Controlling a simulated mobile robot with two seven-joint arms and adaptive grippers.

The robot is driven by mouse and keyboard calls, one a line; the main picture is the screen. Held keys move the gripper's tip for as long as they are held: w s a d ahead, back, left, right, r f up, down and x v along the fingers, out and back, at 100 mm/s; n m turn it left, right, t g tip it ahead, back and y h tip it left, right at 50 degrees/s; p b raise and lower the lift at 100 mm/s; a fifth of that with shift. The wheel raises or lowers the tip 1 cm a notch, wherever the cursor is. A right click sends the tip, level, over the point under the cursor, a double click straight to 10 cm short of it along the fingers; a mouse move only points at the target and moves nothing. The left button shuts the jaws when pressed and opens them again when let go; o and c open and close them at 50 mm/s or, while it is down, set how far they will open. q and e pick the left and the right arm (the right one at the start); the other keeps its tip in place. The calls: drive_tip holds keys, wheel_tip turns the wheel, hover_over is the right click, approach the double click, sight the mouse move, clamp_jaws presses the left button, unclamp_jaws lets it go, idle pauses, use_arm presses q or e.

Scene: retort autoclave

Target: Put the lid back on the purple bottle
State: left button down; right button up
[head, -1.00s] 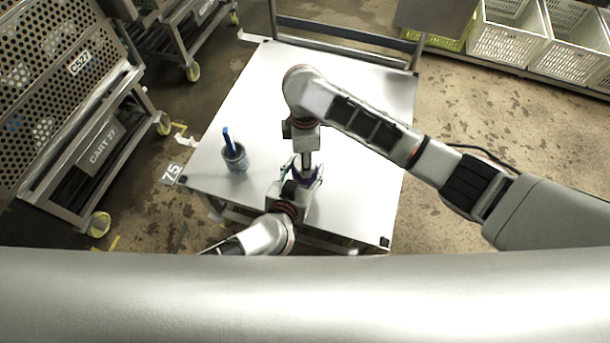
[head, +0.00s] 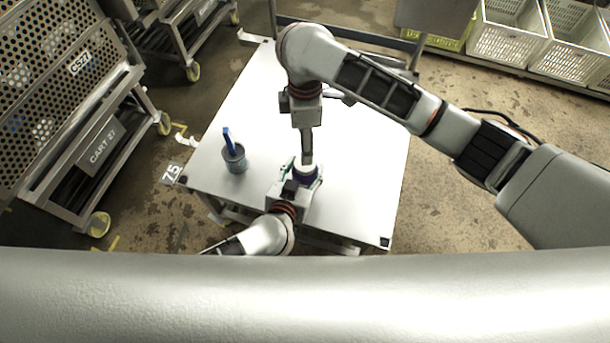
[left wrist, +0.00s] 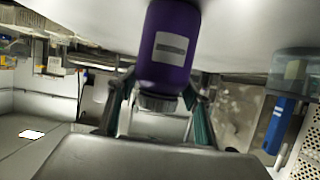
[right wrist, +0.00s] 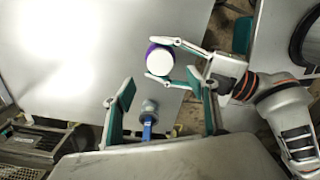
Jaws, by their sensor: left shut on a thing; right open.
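The purple bottle (left wrist: 170,45) stands upright on the white table with a pale label on its side; the left wrist view shows it upside down. A white lid (right wrist: 160,61) sits on top of the bottle, with a purple rim around it in the right wrist view. The lid also shows in the head view (head: 306,172). How tightly it is seated I cannot tell. My left gripper (head: 304,181) is shut around the upper part of the bottle. My right gripper (right wrist: 161,83) is open and empty, above the lid and apart from it.
A grey cup (head: 235,160) with a blue-handled tool (head: 227,138) stands on the table (head: 345,200) to the left of the bottle. The table's right side is clear. Wheeled carts (head: 95,140) stand at the left, and white crates (head: 507,42) at the back right.

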wheel_tip(320, 180, up, 3)
drive_tip(key=shift+r, duration=0.2)
use_arm(q)
drive_tip(key=c, duration=0.9)
unclamp_jaws()
drive_tip(key=shift+s, duration=0.1)
drive_tip(key=v, duration=1.1)
drive_tip(key=shift+s, duration=0.4)
drive_tip(key=shift+a+r, duration=0.1)
drive_tip(key=shift+r, duration=0.05)
